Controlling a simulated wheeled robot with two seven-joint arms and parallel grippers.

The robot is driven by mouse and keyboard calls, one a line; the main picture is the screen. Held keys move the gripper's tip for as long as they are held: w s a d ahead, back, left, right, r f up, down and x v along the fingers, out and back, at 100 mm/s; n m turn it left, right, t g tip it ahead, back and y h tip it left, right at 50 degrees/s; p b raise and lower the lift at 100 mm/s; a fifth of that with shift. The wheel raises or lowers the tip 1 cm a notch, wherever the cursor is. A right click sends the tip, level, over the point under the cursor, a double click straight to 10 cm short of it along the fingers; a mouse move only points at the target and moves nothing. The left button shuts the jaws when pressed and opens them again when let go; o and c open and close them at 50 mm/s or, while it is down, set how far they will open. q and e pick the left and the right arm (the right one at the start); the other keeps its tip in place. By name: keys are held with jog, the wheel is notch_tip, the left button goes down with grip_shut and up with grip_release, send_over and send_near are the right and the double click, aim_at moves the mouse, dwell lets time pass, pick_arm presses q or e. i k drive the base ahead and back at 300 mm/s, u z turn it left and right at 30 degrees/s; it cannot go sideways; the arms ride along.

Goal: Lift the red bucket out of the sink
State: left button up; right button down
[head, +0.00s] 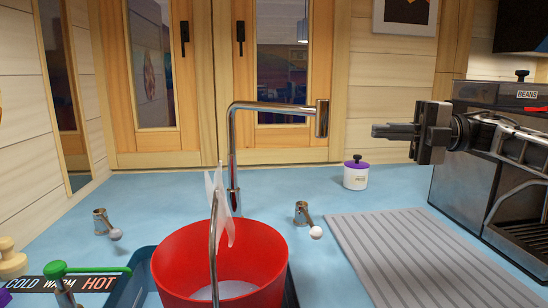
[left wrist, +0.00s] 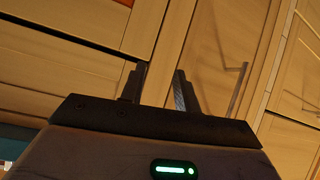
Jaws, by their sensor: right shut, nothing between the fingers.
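The red bucket (head: 185,262) stands in the sink (head: 133,283) at the bottom centre of the head view; its lower part is cut off by the frame. Its thin metal handle (head: 213,255) stands up over it, with a whitish translucent piece near the top. Something pale lies inside at the bottom. My right gripper (head: 380,131) is shut and empty, in the air to the right of and above the bucket. My left gripper (left wrist: 161,70) shows only in the left wrist view, open and empty, in front of wooden cabinet fronts. The bucket is not in that view.
A chrome faucet (head: 231,145) rises behind the bucket and its spout reaches right. Two small taps (head: 302,215) (head: 102,222) flank it. A ridged grey drainboard (head: 425,255), a white jar (head: 355,178) and a coffee machine (head: 470,180) are at the right. A green-handled lever (head: 85,270) is at the left.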

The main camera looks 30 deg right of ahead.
aim_at(234, 262)
jog(key=k, duration=1.5)
